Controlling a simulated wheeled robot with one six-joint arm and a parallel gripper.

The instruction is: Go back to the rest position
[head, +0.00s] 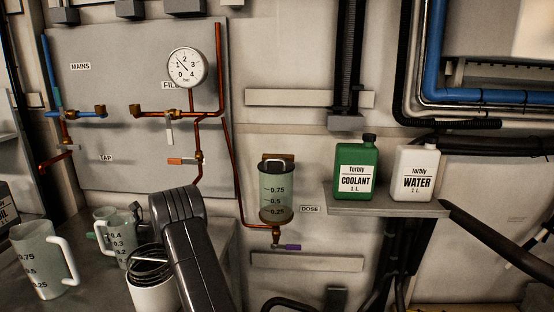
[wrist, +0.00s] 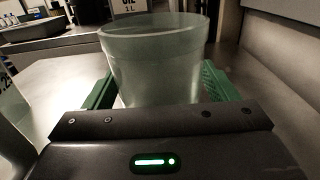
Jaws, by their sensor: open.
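My gripper (wrist: 158,84) is open. Its green fingers stand on either side of a clear, pale measuring jug (wrist: 155,62) in the wrist view, with gaps that are hard to judge. In the head view, the small jug (head: 118,250) with marks 0.4, 0.3 and 0.2 stands upright on the bench at the lower left. A bit of green finger shows beside it. My dark arm (head: 183,235) reaches up from the bottom and hides part of the bench. The jug's base is hidden in both views.
A larger jug (head: 40,262) stands left of the small one on the bench. Pipes and a gauge (head: 187,67) are on the wall panel. A dosing vessel (head: 277,190) hangs right of my arm. Coolant (head: 355,170) and water (head: 416,173) bottles stand on a shelf (head: 385,205).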

